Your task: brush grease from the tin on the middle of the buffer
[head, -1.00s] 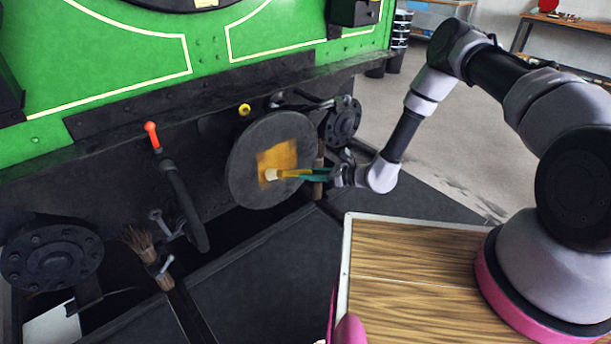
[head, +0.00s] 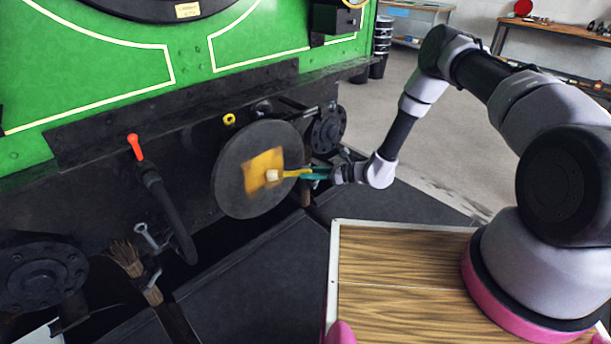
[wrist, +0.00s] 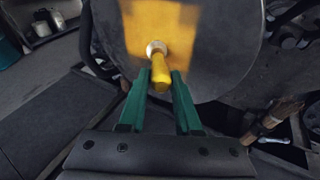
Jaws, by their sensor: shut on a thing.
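The buffer (head: 230,190) is a round dark grey disc on the front of the green tram. A yellow-orange patch of grease (head: 264,160) covers its middle. My gripper (head: 310,173) has green fingers and is shut on the yellow handle of a brush (head: 290,173). The brush's pale head (head: 271,175) points at the disc and lies over the grease patch. In the wrist view the brush (wrist: 160,72) stands out between the green fingers (wrist: 160,80), with its head against or very near the patch. I cannot make out the grease tin for certain.
A red-handled hose (head: 136,148) hangs left of the buffer. Bristly brushes (head: 126,258) and a second round flange (head: 40,280) are at lower left. A wood-topped surface (head: 385,280) lies in front. Floor at right is open, with benches (head: 560,30) behind.

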